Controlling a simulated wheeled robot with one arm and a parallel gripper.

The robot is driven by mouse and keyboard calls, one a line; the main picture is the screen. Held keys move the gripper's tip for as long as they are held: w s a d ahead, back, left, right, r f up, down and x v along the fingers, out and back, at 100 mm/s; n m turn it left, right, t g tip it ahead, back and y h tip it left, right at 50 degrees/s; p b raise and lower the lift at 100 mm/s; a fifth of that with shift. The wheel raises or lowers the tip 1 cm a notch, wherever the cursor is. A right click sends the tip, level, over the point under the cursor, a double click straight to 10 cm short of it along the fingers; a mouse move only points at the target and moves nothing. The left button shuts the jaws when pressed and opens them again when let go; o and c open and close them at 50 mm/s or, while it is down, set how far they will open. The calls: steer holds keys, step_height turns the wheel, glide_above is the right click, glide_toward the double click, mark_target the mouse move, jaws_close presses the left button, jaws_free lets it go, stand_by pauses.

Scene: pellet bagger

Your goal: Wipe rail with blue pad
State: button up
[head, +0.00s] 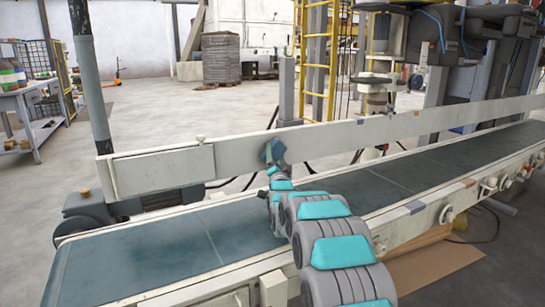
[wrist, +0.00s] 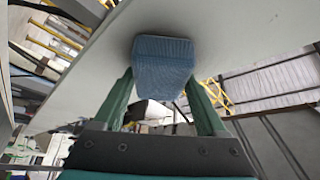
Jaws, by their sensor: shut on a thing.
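The pale rail (head: 345,134) runs lengthwise above the far side of the conveyor. In the wrist view the rail (wrist: 90,88) is a broad pale face slanting across the picture. My gripper (wrist: 160,76) has green fingers on both sides of the blue pad (wrist: 163,57) and is shut on it. The pad's far end appears to be against the rail's face, with dark shading around it. In the head view the pad (head: 274,150) is small and partly hidden by my gripper (head: 275,161), near the rail's left-hand section.
The dark conveyor belt (head: 185,238) lies below my arm and looks empty. A side table (head: 38,97) with bottles is at the far left. A yellow ladder (head: 317,60) and machinery stand behind the rail.

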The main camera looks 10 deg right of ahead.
mark_target(284, 152)
steer(key=shift+w+d, duration=0.25)
steer(key=shift+d, duration=0.6)
steer(key=shift+w+d, duration=0.25)
steer(key=shift+d, duration=0.6)
steer(key=shift+w+d, duration=0.4)
steer(key=shift+d, duration=0.65)
steer(key=shift+w+d, duration=0.35)
steer(key=shift+d, duration=0.75)
steer(key=shift+w+d, duration=0.4)
steer(key=shift+d, duration=0.65)
steer(key=shift+a, duration=0.1)
steer(key=shift+c, duration=0.6)
steer(key=shift+a, duration=0.2)
steer(key=shift+s+a+b, duration=0.25)
steer(key=shift+s+a, duration=0.3)
steer(key=shift+a, duration=1)
steer(key=shift+s+a+b, duration=0.25)
steer(key=shift+s+a, duration=0.25)
steer(key=shift+a, duration=1.05)
steer(key=shift+s+a+b, duration=0.25)
steer(key=shift+s+a, duration=0.3)
steer(key=shift+a, duration=1)
steer(key=shift+s+a, duration=0.2)
steer(key=shift+a, duration=0.65)
steer(key=shift+s+a, duration=0.2)
steer(key=shift+a, duration=0.65)
steer(key=shift+s+a, duration=0.1)
